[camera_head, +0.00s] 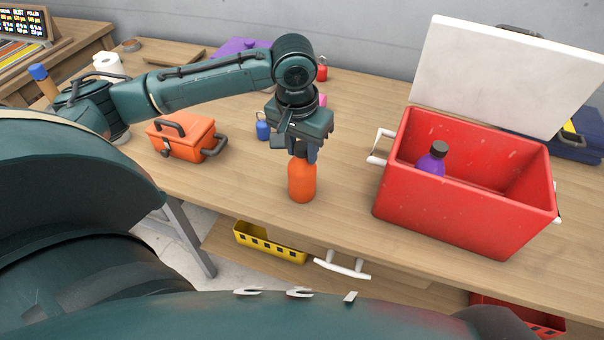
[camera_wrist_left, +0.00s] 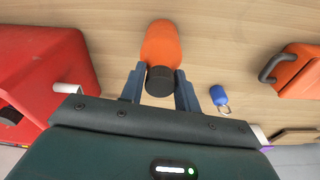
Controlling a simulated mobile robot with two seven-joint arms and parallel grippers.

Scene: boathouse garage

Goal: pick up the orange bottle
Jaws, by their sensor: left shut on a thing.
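The orange bottle (camera_head: 302,180) stands upright on the wooden table, near its front edge, left of the red cooler. My left gripper (camera_head: 304,150) comes down on it from above and is shut on its upper part. In the left wrist view the orange bottle (camera_wrist_left: 161,45) with its dark cap lies between the two fingers of my left gripper (camera_wrist_left: 159,85). The fingers hide most of the cap in the head view. I cannot tell whether the bottle's base touches the table. My right gripper is not in view.
The open red cooler (camera_head: 460,218) holds a purple bottle (camera_head: 432,160). An orange toolbox (camera_head: 180,138) and a small blue padlock-like item (camera_head: 263,130) stand to the left. A yellow basket (camera_head: 270,243) is below the tabletop. Table around the bottle is clear.

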